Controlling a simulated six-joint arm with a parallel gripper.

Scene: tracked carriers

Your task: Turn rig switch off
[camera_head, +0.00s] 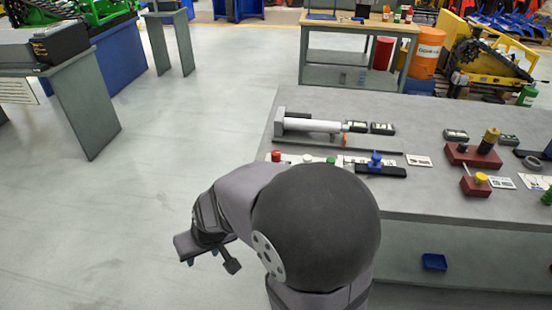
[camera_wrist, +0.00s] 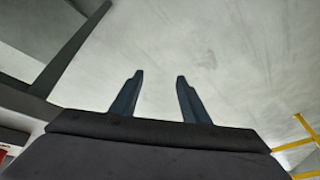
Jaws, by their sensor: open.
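My gripper (camera_wrist: 160,78) is open and empty in the wrist view, its two fingers apart over bare grey floor. In the head view my gripper (camera_head: 210,252) hangs left of the workbench (camera_head: 400,195), over the floor and away from the controls. I cannot tell which control is the rig switch. The bench carries a red button (camera_head: 276,155), a green button (camera_head: 331,161), a blue knob (camera_head: 375,158) on a black bar, a yellow knob (camera_head: 481,177) on a red block and a brass-coloured knob (camera_head: 489,139) on another red block. My arm partly hides the bench's near left edge.
A cylinder rig (camera_head: 312,125) lies along the back left of the bench, with small dark boxes (camera_head: 382,128) beside it. A blue bin (camera_head: 434,262) sits below the benchtop. Another table (camera_head: 70,75) stands at the left. The floor between is clear.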

